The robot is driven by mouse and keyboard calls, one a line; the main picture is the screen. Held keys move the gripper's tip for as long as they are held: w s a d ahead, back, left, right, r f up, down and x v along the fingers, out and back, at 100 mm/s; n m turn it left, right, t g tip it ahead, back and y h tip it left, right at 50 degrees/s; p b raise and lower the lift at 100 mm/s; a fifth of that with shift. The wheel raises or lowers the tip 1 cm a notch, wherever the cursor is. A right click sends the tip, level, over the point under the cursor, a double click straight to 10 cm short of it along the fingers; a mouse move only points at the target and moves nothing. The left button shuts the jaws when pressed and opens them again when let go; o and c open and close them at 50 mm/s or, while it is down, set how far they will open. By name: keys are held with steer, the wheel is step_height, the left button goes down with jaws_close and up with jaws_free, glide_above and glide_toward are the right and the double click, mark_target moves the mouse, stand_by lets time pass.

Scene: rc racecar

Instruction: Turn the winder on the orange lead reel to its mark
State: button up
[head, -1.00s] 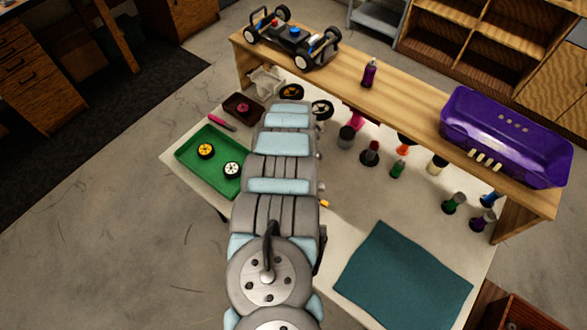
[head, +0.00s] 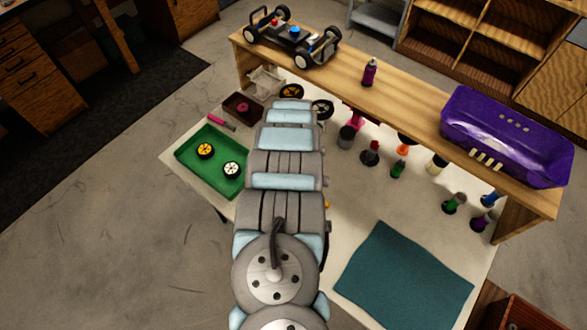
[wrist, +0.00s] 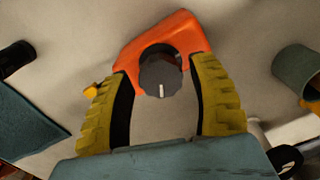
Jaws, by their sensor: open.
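In the wrist view the orange lead reel (wrist: 183,32) sits on the pale tabletop. Its dark, ridged round winder (wrist: 160,66) faces me, with a short white line at its lower edge. My gripper (wrist: 160,92) is open, with one yellow-padded finger on each side of the winder and visible gaps between. I cannot tell whether the fingertips touch the orange body. A small yellow-orange piece (wrist: 90,91) shows just outside the left finger; I cannot tell if it is the mark. In the head view my arm hides the reel and my gripper.
A green tray (head: 185,170) with two wheels lies left of my arm. A teal mat (head: 400,278) lies at the front right. Several bottles and pots, including a red-topped one (head: 370,152), stand below the wooden shelf (head: 400,105). A grey-green cylinder (wrist: 297,75) stands right of my gripper.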

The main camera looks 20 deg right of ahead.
steer(key=shift+r, duration=0.1)
steer(key=shift+r+p, duration=2.05)
steer(key=shift+r, duration=0.9)
